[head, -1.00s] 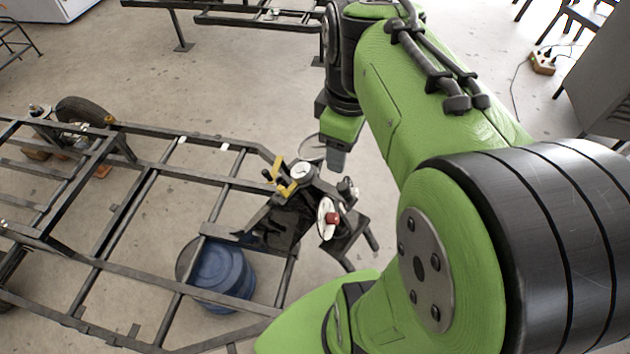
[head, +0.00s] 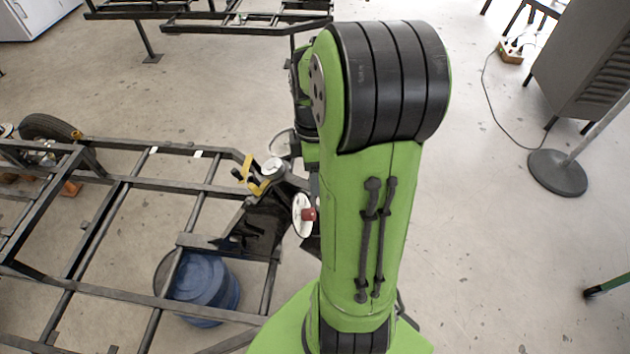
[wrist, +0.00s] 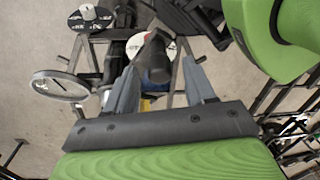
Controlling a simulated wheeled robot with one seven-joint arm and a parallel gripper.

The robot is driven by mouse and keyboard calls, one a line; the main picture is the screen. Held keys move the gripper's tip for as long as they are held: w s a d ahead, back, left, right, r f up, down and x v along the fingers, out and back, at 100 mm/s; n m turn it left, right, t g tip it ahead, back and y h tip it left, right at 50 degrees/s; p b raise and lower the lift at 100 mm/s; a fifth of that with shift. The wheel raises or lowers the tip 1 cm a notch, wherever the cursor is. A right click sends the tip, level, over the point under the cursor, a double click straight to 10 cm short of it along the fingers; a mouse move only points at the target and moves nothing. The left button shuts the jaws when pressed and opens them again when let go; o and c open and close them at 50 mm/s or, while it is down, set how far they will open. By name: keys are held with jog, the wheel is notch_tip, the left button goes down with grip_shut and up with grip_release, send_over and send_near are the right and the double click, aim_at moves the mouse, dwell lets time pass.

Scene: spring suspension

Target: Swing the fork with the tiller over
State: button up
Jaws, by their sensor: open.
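In the wrist view my gripper (wrist: 160,68) is open, with its two grey fingers apart. A dark rounded bar end (wrist: 155,55), which looks like the tiller, lies between the fingers in the picture; I cannot tell whether they touch it. In the head view my gripper is hidden behind my own arm. The fork assembly (head: 272,190) sits at the right end of the dark metal frame, with yellow clamps (head: 254,180) and a white disc with a red knob (head: 303,215). My arm covers its right part.
The dark frame (head: 125,182) fills the lower left, with a blue barrel (head: 203,285) beneath it. A wheel (head: 45,127) is at the far left. A grey cabinet (head: 590,60) and a stand base (head: 557,172) are on the right. The floor between is clear.

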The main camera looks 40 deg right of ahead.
jog(key=shift+f, duration=0.75)
jog(key=shift+c, duration=0.4)
grip_shut()
